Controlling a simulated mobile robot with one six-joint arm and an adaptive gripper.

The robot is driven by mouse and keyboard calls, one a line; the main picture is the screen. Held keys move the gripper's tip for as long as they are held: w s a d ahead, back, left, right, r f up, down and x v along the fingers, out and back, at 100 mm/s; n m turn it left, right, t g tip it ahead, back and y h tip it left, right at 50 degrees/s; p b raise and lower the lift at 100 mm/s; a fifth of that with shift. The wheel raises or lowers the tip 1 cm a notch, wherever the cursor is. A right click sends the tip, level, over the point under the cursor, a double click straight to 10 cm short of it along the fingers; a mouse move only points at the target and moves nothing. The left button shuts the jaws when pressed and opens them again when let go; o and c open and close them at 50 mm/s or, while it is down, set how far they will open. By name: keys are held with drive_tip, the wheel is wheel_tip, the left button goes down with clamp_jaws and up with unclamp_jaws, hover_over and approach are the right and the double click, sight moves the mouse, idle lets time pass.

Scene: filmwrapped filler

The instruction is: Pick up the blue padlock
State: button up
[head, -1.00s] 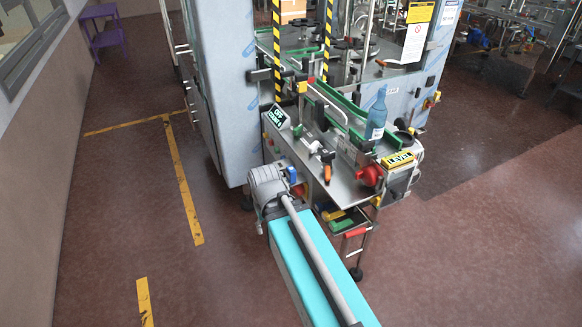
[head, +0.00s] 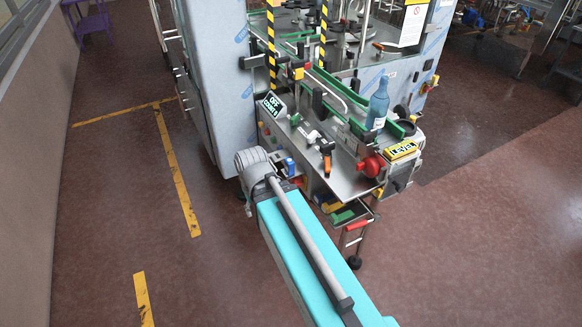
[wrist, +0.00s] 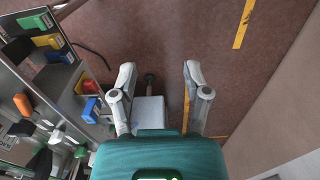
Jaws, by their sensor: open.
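A small blue block-like thing, which looks like the blue padlock (head: 289,165), is at the near left side of the machine in the head view. In the wrist view a blue block (wrist: 91,110) shows left of my gripper, beside the machine's edge. A second blue piece (wrist: 61,57) lies in the rack further up; I cannot tell for sure which is the padlock. My gripper (wrist: 160,72) is open and empty, its two fingers apart over the floor and pointing downward. In the head view my arm hides most of it.
The machine's metal tabletop (head: 347,178) carries a blue bottle (head: 377,105) and a red knob (head: 371,165). A low rack (wrist: 20,52) holds a yellow block (wrist: 46,40) and a green block (wrist: 34,22). The floor (head: 110,210) left of the machine is clear.

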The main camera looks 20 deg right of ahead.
drive_tip(key=o, duration=0.4)
drive_tip(key=shift+w+d+f+b, duration=0.15)
drive_tip(key=shift+w+f+b, duration=0.05)
drive_tip(key=shift+f+b, duration=0.15)
drive_tip(key=m+h+b, duration=1.8)
drive_tip(key=b, duration=1.4)
approach(286, 166)
drive_tip(key=a, duration=0.2)
drive_tip(key=shift+s+a+t, duration=0.2)
drive_tip(key=shift+s+t, duration=0.1)
drive_tip(key=shift+w+d, duration=0.15)
drive_tip(key=shift+d, duration=4.2)
drive_tip(key=shift+d, duration=0.1)
